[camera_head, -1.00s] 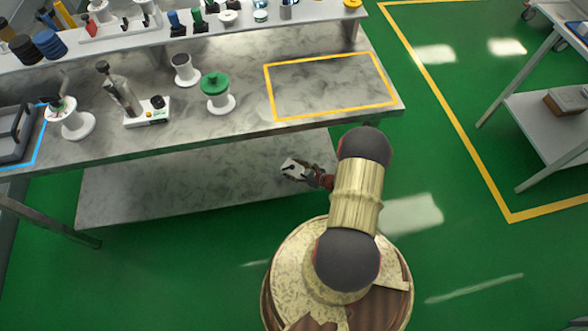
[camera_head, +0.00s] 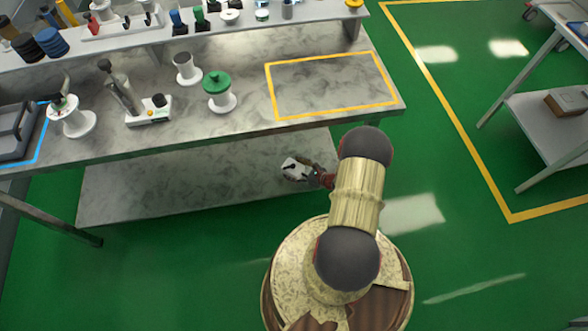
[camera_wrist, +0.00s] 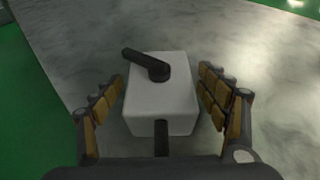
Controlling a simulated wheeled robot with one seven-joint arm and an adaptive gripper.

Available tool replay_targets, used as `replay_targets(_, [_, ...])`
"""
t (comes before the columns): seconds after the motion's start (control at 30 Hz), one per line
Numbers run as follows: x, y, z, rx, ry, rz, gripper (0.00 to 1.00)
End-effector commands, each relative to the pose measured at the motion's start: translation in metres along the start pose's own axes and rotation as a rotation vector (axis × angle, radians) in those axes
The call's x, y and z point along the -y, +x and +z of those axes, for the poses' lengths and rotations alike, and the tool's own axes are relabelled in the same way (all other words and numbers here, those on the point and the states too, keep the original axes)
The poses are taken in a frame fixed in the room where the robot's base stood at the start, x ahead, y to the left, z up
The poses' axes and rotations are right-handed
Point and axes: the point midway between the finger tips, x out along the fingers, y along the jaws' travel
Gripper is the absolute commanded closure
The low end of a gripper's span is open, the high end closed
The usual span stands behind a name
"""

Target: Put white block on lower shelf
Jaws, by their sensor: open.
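The white block (camera_wrist: 163,105) stands on the grey marbled lower shelf (camera_head: 180,185), near its right end. It has a black lever on top and a dark stem on the side nearest my wrist. In the head view the block (camera_head: 292,167) is small and partly covered by my gripper (camera_head: 305,174). In the wrist view my gripper (camera_wrist: 163,92) is open, with one finger on each side of the block. A gap shows between the block and each finger.
The upper worktop (camera_head: 230,125) overhangs the lower shelf. It carries a green-topped spool (camera_head: 216,82), a white spool (camera_head: 185,70) and a yellow-outlined empty area (camera_head: 330,85). A second cart (camera_head: 545,125) stands at the right, with open green floor between.

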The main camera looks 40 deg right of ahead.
Motion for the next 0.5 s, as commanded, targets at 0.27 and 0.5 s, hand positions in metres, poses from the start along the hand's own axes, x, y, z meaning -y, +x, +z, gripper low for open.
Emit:
replay_targets(0.27, [0.002, -0.041, 0.004, -0.001, 0.002, -0.005, 0.25])
replay_targets(0.5, [0.002, -0.090, 0.004, 0.001, 0.002, -0.004, 0.25])
